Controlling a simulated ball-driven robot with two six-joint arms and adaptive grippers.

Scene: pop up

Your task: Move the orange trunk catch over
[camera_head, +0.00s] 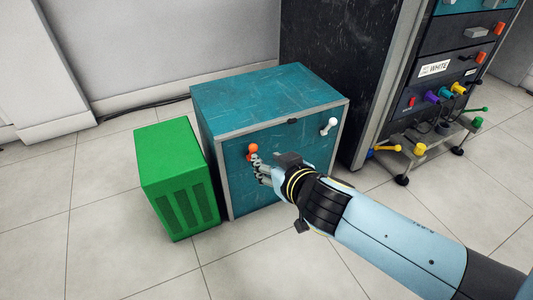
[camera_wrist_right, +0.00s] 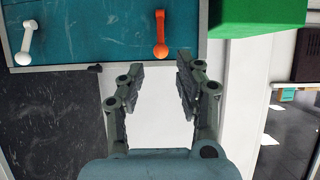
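The orange catch (camera_head: 253,149) is on the upper left of the front face of the teal trunk (camera_head: 262,94). In the right wrist view the orange catch (camera_wrist_right: 160,35) is a short lever standing just beyond the fingertips, roughly between their lines. My right gripper (camera_head: 258,165) is at the trunk's front, close to the catch. In its wrist view the right gripper (camera_wrist_right: 160,64) has its fingers apart with nothing between them. A white catch (camera_head: 328,126) is on the right of the same face, and it also shows in the wrist view (camera_wrist_right: 28,42). My left gripper is not in view.
A green ridged box (camera_head: 178,185) stands against the trunk's left side. A dark cabinet (camera_head: 335,60) is behind and right. A low stand (camera_head: 428,140) with coloured knobs is at the right. Tiled floor (camera_head: 100,245) in front is clear.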

